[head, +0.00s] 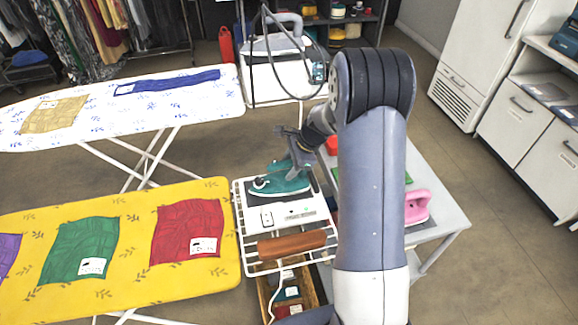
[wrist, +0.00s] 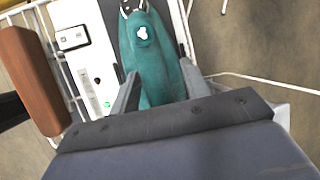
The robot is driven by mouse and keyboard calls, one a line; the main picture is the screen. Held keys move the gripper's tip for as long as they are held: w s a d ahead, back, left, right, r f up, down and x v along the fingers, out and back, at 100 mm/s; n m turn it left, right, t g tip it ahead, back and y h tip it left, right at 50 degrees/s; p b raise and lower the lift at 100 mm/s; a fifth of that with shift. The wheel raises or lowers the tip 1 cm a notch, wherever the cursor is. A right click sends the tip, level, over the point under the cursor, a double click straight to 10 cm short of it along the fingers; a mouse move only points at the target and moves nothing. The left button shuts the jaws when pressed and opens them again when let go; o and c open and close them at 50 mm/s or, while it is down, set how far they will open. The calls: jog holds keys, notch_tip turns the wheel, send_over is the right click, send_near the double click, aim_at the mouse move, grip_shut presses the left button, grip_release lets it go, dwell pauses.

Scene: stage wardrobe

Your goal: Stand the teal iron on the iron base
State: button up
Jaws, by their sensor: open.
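The teal iron (head: 280,181) rests on the white iron base (head: 290,213), which stands on a white wire rack beside the yellow ironing board. In the wrist view the teal iron (wrist: 155,62) fills the space between my fingers, and the white base (wrist: 88,60) with its panel and small green mark shows to its left. My gripper (head: 294,158) is open at the iron's back end; in the wrist view its fingers (wrist: 158,92) lie on either side of the iron. I cannot tell whether they touch it. The iron's underside is hidden.
A brown roll (head: 292,244) lies at the rack's near end. A yellow ironing board (head: 130,228) with folded cloths is at left. A white steam station (head: 275,80) with a looped black cord stands behind. A pink iron (head: 417,206) stands on the grey table (head: 438,222) at right.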

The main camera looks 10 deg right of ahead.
jog(key=v, duration=1.1)
jog(key=shift+r+b, duration=0.35)
jog(key=shift+b, duration=0.1)
